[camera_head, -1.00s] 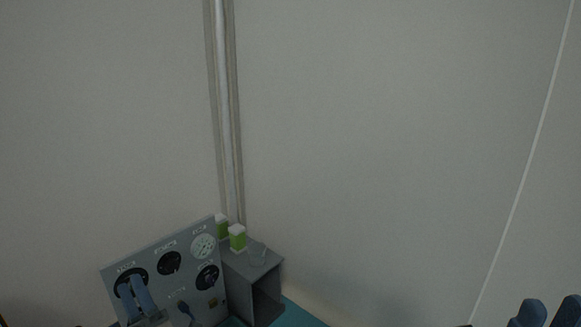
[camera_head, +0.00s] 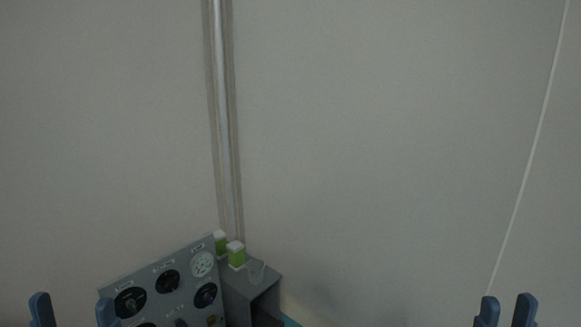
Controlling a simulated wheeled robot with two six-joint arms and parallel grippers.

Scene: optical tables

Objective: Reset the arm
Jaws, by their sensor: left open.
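My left gripper (camera_head: 72,310) is at the bottom left of the head view. Its two blue fingers stand well apart with nothing between them. Its right finger overlaps the lower left edge of the grey instrument panel in the picture. My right gripper (camera_head: 506,311) is at the bottom right, its two blue fingers apart with an empty gap. Only the finger ends of both grippers show; the arms are below the picture edge.
A grey panel with black dials (camera_head: 168,281) stands at the lower left. Beside it is an open grey box (camera_head: 250,288) with green-and-white items (camera_head: 236,256) and a clear glass vessel on top. A pipe (camera_head: 223,130) runs up the plain wall. A teal surface barely shows.

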